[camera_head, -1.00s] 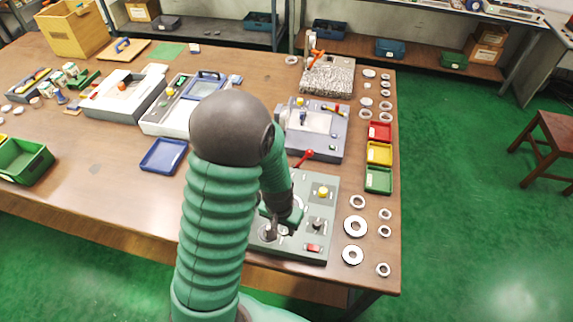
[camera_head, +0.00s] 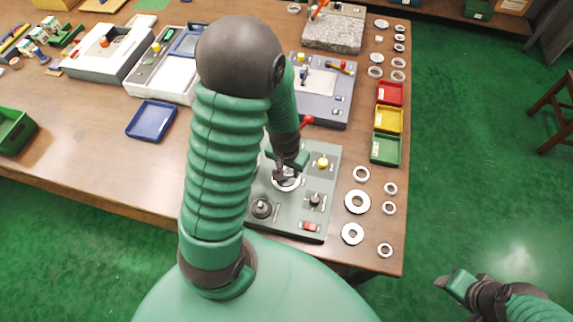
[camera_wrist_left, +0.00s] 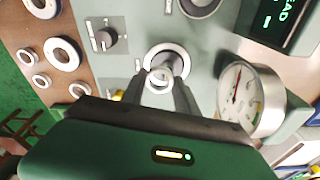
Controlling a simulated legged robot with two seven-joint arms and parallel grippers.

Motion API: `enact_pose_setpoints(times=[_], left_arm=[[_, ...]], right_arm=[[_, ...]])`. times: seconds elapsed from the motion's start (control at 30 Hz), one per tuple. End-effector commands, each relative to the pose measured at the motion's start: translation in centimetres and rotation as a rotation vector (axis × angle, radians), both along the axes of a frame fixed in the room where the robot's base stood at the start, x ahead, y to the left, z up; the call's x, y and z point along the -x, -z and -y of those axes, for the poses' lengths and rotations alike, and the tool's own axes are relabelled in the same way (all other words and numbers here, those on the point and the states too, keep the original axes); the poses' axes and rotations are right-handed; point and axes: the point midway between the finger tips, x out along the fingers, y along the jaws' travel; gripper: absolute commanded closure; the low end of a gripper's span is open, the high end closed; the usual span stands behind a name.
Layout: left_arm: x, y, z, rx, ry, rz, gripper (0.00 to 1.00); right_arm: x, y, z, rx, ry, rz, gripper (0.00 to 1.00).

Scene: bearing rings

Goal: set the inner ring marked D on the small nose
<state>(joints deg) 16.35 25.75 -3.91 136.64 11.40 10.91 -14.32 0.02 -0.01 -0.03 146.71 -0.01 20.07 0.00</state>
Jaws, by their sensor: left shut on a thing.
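My left gripper (camera_head: 284,172) is shut on a small pale ring (camera_wrist_left: 159,80), held at its fingertips. In the left wrist view, the ring is in front of a round metal seat (camera_wrist_left: 168,57) on the grey-green panel. I cannot tell whether it touches the seat. In the head view, the gripper hides most of this round seat (camera_head: 286,184). A dark, round post (camera_head: 262,207) stands nearer on the same panel (camera_head: 290,225). No letter can be read on the held ring. My right gripper (camera_head: 455,283) is off the table at lower right; its jaws are unclear.
Several loose rings (camera_head: 357,201) lie right of the panel. A dial gauge (camera_wrist_left: 240,97) stands close beside the left fingers. Red, yellow and green trays (camera_head: 386,150) stand behind the rings.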

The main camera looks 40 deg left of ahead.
Motion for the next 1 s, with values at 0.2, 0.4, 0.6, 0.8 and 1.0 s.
enact_pose_setpoints(times=[0.2,0.4,0.6,0.8,1.0], left_arm=[[0.12,-0.02,-0.66,0.006,-0.006,0.001,1.0],[0.33,-0.1,-0.47,0.002,-0.005,0.001,1.0],[0.58,-0.17,-0.28,-0.001,-0.002,0.001,1.0],[0.61,-0.12,-0.53,0.001,-0.004,0.0,1.0],[0.56,-0.07,-0.81,0.003,-0.005,0.001,1.0]], right_arm=[[-0.04,-0.14,-0.03,0.0,-0.001,0.001,0.51],[-0.02,-0.12,-0.05,0.0,-0.001,0.001,0.51],[-0.03,-0.1,-0.04,0.0,-0.001,0.001,0.51],[-0.03,-0.1,-0.02,0.0,-0.001,0.001,0.51],[-0.02,-0.12,-0.03,0.0,-0.001,0.001,0.51]])
